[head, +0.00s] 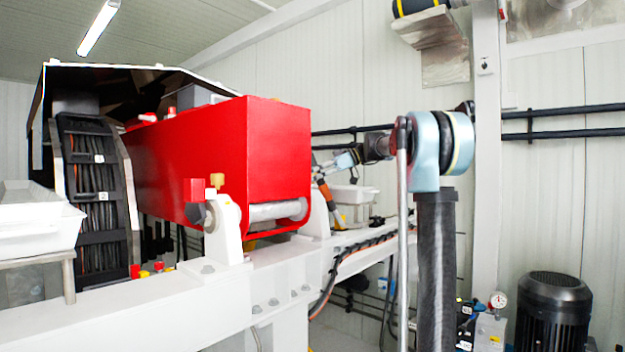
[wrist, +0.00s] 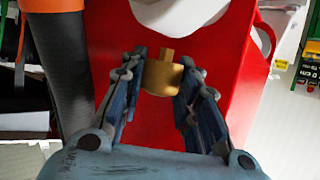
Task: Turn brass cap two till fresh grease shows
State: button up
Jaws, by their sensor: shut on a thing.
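A brass cap (wrist: 162,78) with a small square top sits between the two fingers of my gripper (wrist: 162,84) in the wrist view. The fingers press on it from both sides, and the red housing lies behind it. In the head view my gripper (head: 322,172) is small, at the far right side of the red housing (head: 225,150), and the cap it holds cannot be made out. Another brass-coloured cap (head: 217,180) stands on a white bracket at the near corner of the housing. No fresh grease can be made out.
A red block (head: 195,189) sits beside the near brass cap. A white beam (head: 200,300) runs along the front. Cables (head: 345,250) hang along the right-hand beam. A white tray (head: 38,225) stands at left, and a black motor (head: 553,310) at lower right.

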jog(key=m+t+h, duration=0.1)
jog(key=m+t, duration=0.2)
jog(key=t, duration=0.1)
jog(key=m+t, duration=0.3)
jog(key=shift+m+t+h, duration=0.4)
jog(key=shift+w+r+m+t+h, duration=0.1)
jog(key=shift+m+t+h, duration=1.8)
jog(key=shift+m, duration=0.4)
jog(key=shift+m+t, duration=0.3)
jog(key=o, duration=1.1)
jog(key=shift+w+d, duration=0.1)
jog(key=shift+r, duration=0.1)
notch_tip(320, 180, up, 10)
jog(key=shift+f, duration=0.2)
